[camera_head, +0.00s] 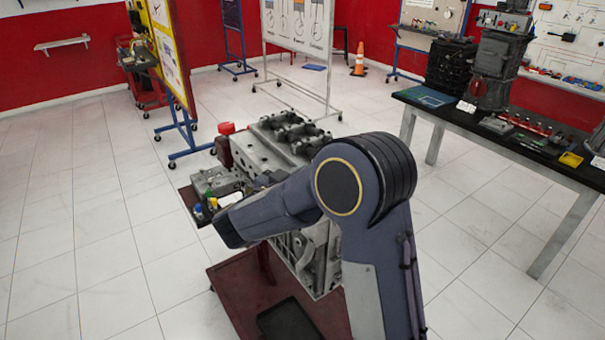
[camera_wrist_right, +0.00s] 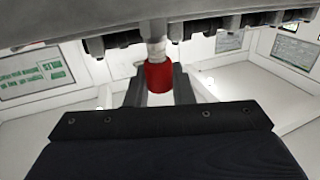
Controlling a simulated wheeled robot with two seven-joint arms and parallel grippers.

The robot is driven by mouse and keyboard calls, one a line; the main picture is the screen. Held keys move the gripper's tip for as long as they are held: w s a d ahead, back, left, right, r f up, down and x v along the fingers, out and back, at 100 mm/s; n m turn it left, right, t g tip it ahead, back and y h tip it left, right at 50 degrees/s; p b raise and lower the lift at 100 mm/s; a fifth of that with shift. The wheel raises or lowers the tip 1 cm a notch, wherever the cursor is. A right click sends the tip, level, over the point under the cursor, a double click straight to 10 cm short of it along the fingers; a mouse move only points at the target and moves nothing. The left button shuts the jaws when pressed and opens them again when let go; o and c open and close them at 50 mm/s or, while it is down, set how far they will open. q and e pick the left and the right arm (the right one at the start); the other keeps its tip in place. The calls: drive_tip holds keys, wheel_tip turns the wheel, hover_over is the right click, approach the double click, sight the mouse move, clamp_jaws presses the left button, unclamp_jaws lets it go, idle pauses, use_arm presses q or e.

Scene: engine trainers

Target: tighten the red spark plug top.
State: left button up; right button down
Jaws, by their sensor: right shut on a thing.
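The red spark plug top (camera_wrist_right: 158,77) hangs below the metal underside of the engine part in the right wrist view, with a pale metal stem above it. My right gripper (camera_wrist_right: 159,88) has one finger on each side of the red top and is shut on it. In the head view my right arm reaches across the grey engine (camera_head: 262,150) and hides part of it. The right fingers and the spark plug top cannot be made out there. My left gripper is not in view.
The engine stands on a dark red stand (camera_head: 235,290). A red cap (camera_head: 226,128) shows at its far left. A black-topped workbench (camera_head: 500,140) with parts is on the right. Display boards stand behind. The tiled floor at left is clear.

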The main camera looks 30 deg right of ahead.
drive_tip(key=c, duration=1.3)
unclamp_jaws()
drive_tip(key=shift+o, duration=0.2)
drive_tip(key=b+v, duration=0.2)
drive_tip(key=v, duration=0.5)
drive_tip(key=shift+s+a, duration=0.15)
drive_tip(key=shift+a, duration=0.15)
drive_tip(key=shift+a, duration=0.1)
